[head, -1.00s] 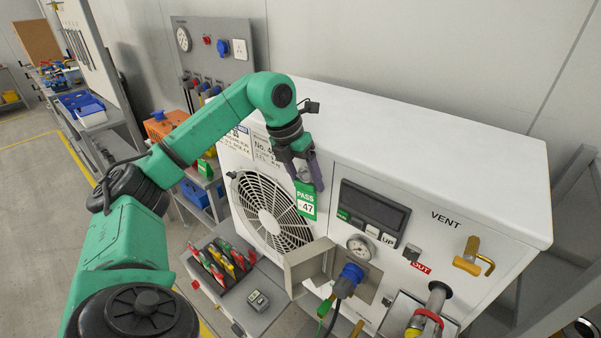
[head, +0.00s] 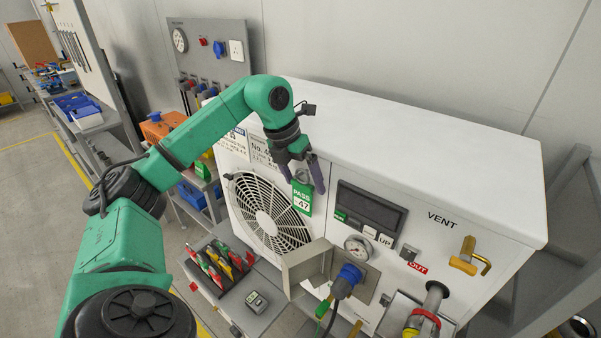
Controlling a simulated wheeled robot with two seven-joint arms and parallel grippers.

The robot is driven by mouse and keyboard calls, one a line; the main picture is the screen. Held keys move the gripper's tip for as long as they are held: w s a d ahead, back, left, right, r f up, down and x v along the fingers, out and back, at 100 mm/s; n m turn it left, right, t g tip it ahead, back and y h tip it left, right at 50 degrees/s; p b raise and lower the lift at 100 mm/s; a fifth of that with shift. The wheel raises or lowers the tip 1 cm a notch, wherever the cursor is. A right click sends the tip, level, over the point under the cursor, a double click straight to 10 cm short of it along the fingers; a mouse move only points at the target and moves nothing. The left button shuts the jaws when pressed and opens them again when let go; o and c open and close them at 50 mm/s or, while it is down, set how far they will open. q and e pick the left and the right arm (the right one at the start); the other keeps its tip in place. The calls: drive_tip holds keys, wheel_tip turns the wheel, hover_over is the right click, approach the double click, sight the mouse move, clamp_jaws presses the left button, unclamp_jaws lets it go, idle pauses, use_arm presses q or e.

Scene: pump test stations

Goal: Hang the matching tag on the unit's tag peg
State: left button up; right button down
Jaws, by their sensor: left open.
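A green and white tag (head: 302,198) reading PASS and 47 hangs upright against the front of the white unit (head: 420,150), between the fan grille (head: 265,212) and the dark display. My left gripper (head: 305,178) is open, with its fingers on either side of the tag's top. The tag peg is hidden behind the tag and the fingers, so I cannot see how the tag is held up. The number label on the unit is partly covered by my gripper. My right gripper is not in view.
A tray of red, green and yellow clips (head: 218,264) and a small meter (head: 257,302) are on the shelf below the fan. The unit's top is clear.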

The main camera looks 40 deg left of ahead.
use_arm(q)
drive_tip(key=p+v, duration=0.2)
drive_tip(key=v, duration=1.2)
drive_tip(key=shift+r+p, duration=0.25)
drive_tip(key=shift+p, duration=0.1)
